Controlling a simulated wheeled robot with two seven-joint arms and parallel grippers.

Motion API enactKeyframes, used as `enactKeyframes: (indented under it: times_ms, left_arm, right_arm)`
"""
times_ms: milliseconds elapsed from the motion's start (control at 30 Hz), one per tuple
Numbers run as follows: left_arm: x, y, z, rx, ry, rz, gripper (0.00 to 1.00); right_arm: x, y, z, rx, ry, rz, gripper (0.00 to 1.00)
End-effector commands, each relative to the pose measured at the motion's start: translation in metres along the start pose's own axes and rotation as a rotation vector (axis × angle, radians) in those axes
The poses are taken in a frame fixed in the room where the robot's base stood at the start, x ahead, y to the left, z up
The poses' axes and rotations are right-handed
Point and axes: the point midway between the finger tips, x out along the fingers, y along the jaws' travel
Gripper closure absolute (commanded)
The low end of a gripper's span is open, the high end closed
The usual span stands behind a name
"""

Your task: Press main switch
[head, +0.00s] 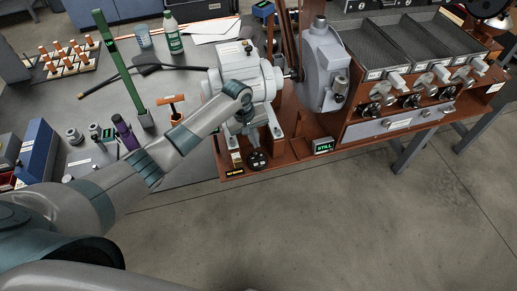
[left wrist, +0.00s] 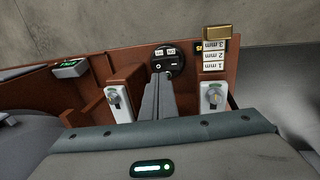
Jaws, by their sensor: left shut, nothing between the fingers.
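The main switch (head: 257,160) looks like a round black plate at the front edge of the roaster's red-brown base. In the left wrist view the plate (left wrist: 172,57) carries two small white labels and a dark part with light marks. My left gripper (head: 249,136) reaches down to it from the grey motor housing. Its shut, empty fingers (left wrist: 163,77) point at the plate and overlap its lower part in the wrist view. I cannot tell whether the fingertips touch it. My right gripper is not in view.
Bolted feet (left wrist: 213,97) flank the fingers. A brass-topped block of mm labels (left wrist: 216,42) stands close beside the switch. A small green display reading STILL (head: 323,146) sits further right. The grey motor (head: 263,77) stands behind. Open floor lies in front.

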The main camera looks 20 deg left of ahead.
Motion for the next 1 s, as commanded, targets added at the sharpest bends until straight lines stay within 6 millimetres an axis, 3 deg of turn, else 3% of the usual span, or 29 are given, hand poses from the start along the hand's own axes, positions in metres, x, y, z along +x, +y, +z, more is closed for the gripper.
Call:
enactKeyframes:
  times_ms: [200,400,1000]
  left_arm:
    - [0.035,0.0,0.001,-0.002,-0.002,-0.001,1.0]
    - [0.056,0.001,0.001,0.0,-0.002,0.0,1.0]
    - [0.065,0.001,0.0,0.0,0.0,-0.002,1.0]
  right_arm:
    - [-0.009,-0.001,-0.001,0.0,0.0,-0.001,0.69]
    - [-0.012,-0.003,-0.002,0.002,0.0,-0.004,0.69]
    - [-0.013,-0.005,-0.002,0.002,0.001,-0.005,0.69]
